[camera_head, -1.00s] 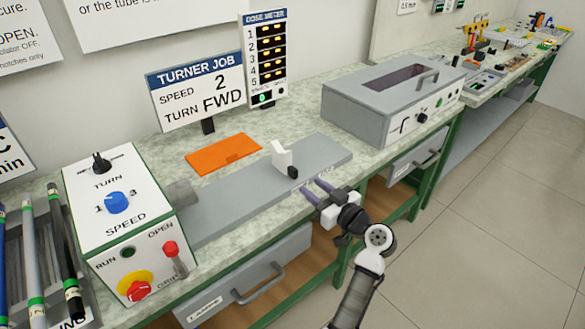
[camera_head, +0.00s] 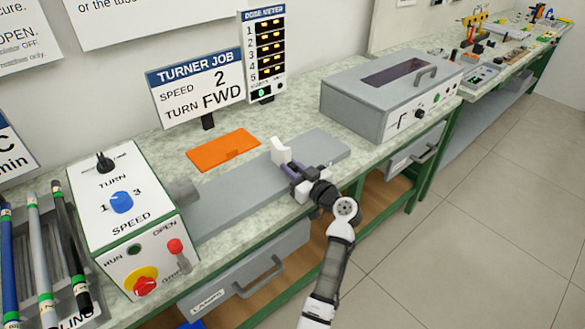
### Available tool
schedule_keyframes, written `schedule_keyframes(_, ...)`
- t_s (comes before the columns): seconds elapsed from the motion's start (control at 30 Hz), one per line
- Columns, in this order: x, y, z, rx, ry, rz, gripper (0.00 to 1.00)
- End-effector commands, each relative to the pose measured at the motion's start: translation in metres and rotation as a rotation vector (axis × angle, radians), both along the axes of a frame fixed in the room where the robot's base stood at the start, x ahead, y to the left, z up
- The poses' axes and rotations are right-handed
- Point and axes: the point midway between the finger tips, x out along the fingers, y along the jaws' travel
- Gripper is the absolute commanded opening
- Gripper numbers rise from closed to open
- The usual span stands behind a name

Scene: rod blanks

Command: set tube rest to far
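The tube rest (camera_head: 280,150) is a white upright block on the long grey bed (camera_head: 225,197) of the turner, towards the bed's right part. Its black knob, on the near side, is now hidden by my gripper. My gripper (camera_head: 290,174) reaches in from the front right, with its purple-grey fingers at the near side of the rest where the knob is. I cannot tell whether the fingers touch or grip the knob. The "far" mark on the bed is not readable.
The turner's control box (camera_head: 128,222), with knobs and a red-yellow button, stands at the left end of the bed. An orange plate (camera_head: 223,150) lies behind the bed. A grey lidded box (camera_head: 385,95) stands right. Rods (camera_head: 40,255) lie far left.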

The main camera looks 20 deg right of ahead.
Motion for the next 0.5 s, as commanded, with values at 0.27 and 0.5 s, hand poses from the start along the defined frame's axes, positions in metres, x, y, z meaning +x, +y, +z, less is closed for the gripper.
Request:
schedule_keyframes(0.27, -0.0004, -0.0001, 0.0000, 0.000, 0.000, 0.000, 0.00)
schedule_keyframes(0.5, 0.0029, -0.0092, -0.0040, -0.001, -0.003, -0.003, 0.00)
